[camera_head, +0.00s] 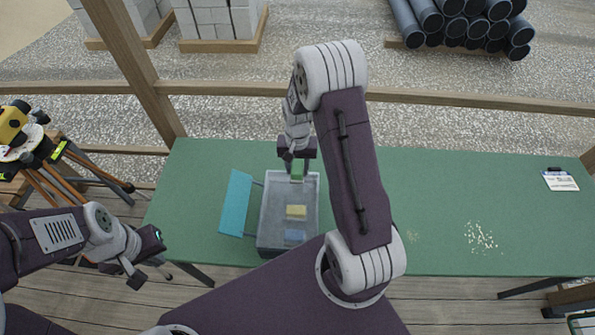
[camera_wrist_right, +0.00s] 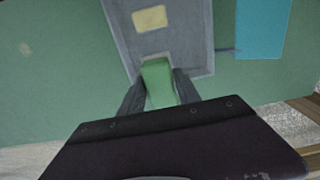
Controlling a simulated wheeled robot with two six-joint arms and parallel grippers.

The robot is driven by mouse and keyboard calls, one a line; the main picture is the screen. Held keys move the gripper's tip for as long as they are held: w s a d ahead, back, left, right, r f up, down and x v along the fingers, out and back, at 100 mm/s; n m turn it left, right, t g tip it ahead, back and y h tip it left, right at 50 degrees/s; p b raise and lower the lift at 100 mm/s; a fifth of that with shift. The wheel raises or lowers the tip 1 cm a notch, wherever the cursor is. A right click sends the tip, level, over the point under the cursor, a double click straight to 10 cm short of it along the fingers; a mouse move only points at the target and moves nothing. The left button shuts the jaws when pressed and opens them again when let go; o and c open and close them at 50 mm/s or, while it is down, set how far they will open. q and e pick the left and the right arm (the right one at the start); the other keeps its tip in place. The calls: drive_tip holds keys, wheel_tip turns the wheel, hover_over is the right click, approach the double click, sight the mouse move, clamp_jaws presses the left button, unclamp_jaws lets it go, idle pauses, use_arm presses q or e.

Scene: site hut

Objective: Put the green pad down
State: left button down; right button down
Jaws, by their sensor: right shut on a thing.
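The green pad (camera_head: 297,169) is held in my right gripper (camera_head: 297,158) over the far end of a grey open tray. In the right wrist view the green pad (camera_wrist_right: 158,82) sits between the two fingers of my right gripper (camera_wrist_right: 159,92). I cannot tell whether the pad touches the tray floor. The grey tray (camera_head: 272,205) stands on the green table. A yellow pad (camera_head: 296,212) and a blue pad (camera_head: 295,235) lie in it; the yellow pad (camera_wrist_right: 149,18) also shows in the right wrist view. My left gripper (camera_head: 147,262) is off the table's left front, apparently empty and open.
A blue-green panel (camera_head: 236,203) sticks out beside the tray's left side. The table (camera_head: 450,190) is mostly clear on the right, with scattered pale crumbs (camera_head: 480,236) and a clipboard (camera_head: 560,181). A yellow instrument (camera_head: 12,124) on a tripod stands at far left.

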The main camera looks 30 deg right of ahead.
sight(297, 172)
wheel_tip(297, 172, down, 3)
drive_tip(key=shift+r+p, duration=0.15)
drive_tip(key=shift+p, duration=0.15)
drive_tip(key=shift+w+f, duration=0.1)
drive_tip(key=shift+f, duration=0.15)
drive_tip(key=shift+f+b, duration=0.55)
drive_tip(key=shift+f, duration=0.05)
drive_tip(key=c, duration=0.9)
unclamp_jaws()
drive_tip(key=shift+o, duration=0.2)
